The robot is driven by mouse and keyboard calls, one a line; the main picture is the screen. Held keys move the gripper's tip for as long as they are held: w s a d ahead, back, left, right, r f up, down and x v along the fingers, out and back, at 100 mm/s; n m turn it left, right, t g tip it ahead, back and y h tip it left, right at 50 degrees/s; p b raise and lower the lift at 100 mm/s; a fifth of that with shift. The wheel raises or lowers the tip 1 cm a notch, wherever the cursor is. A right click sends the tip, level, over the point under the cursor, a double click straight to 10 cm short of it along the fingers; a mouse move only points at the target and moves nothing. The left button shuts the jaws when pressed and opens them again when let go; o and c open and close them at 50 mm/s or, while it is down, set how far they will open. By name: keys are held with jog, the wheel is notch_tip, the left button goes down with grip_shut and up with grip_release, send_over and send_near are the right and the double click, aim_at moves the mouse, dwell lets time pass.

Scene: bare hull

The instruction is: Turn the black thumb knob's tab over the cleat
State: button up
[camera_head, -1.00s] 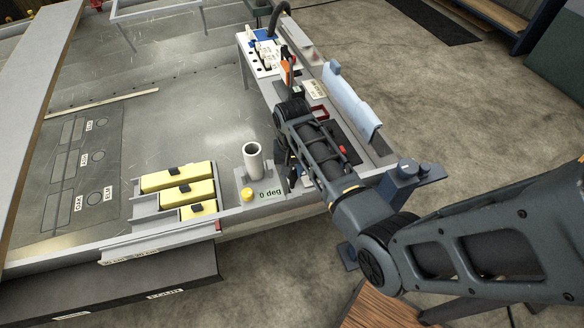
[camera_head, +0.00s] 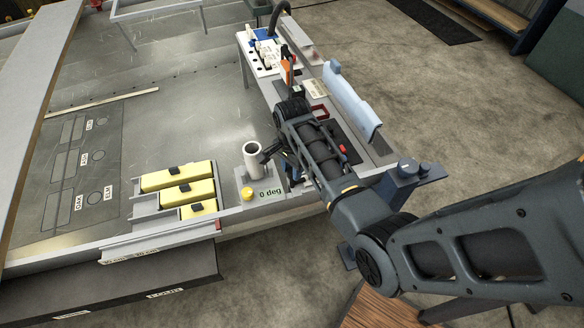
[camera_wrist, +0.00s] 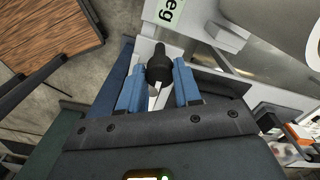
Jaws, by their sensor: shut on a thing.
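In the wrist view the black thumb knob (camera_wrist: 158,67) sits between the two blue fingertips of my gripper (camera_wrist: 157,78). The fingers are shut on its sides. Its narrow tab (camera_wrist: 160,48) points toward the top of the picture. A light grey block (camera_wrist: 227,37) lies up and right of the knob, apart from the tab; I cannot tell for certain that it is the cleat. In the head view my arm hides the knob, and a dark part of my gripper end (camera_head: 272,153) shows beside the white tube.
The white tube (camera_head: 254,161) stands on a plate labelled "0 deg" (camera_head: 270,193), with a yellow knob (camera_head: 247,193) beside it. Yellow blocks (camera_head: 178,177) sit in a stepped holder to the left. A pale blue rail (camera_head: 350,98) stands right of my arm.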

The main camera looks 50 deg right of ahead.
jog(key=shift+m, duration=0.4)
jog(key=o, duration=0.8)
jog(key=shift+c, duration=0.2)
jog(key=shift+r, duration=0.15)
notch_tip(320, 180, up, 8)
jog(key=shift+f+b, duration=0.25)
jog(key=shift+b, duration=0.05)
